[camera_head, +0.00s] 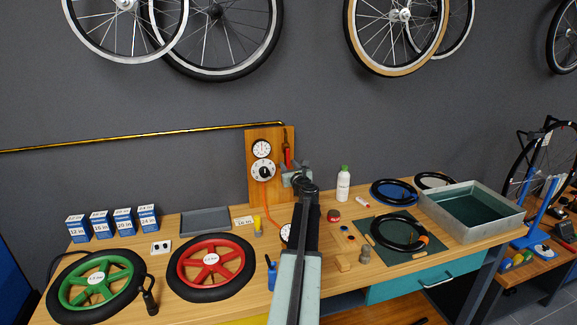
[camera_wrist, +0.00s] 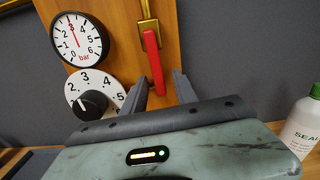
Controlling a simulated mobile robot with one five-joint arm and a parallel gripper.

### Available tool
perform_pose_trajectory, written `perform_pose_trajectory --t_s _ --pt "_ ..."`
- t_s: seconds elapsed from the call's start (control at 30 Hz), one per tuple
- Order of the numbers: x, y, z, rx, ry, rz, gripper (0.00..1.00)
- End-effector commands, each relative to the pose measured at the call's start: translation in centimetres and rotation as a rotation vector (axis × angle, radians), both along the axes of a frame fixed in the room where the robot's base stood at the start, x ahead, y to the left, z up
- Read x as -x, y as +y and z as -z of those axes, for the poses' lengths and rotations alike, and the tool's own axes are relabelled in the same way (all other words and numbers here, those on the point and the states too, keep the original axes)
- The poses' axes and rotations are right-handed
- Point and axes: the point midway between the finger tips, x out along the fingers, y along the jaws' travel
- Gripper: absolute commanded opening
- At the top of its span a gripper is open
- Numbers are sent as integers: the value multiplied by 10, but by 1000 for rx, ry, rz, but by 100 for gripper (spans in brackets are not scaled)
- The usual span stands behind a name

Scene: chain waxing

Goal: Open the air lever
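The red air lever (camera_wrist: 154,62) hangs almost straight down from a brass fitting (camera_wrist: 149,30) on the wooden wall panel. In the head view the red lever (camera_head: 287,156) shows just above my gripper (camera_head: 288,178). In the wrist view my gripper (camera_wrist: 160,86) is open, with one dark finger on each side of the lever's lower end. I see a gap between each finger and the lever. Whether the lever lies deep between the fingers or just beyond their tips, I cannot tell.
A bar gauge (camera_wrist: 78,38) and a numbered dial with a black knob (camera_wrist: 92,104) sit left of the lever on the panel (camera_head: 255,198). A white sealant bottle (camera_head: 343,185) stands on the bench to the right. Tyres and wheels lie on both sides.

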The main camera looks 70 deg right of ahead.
Motion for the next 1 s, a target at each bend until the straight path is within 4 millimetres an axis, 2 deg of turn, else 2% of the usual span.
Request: perform_pose_trajectory --t_s 0.2,0.33,0.83,0.93,1.0 --pt "29 35 0 0 0 3 35" --pt "42 50 0 -1 -1 0 35" --pt "44 52 0 -1 -1 0 35" --pt "44 52 -12 -1 -1 0 35" --pt "44 52 -28 -1 -1 0 35"
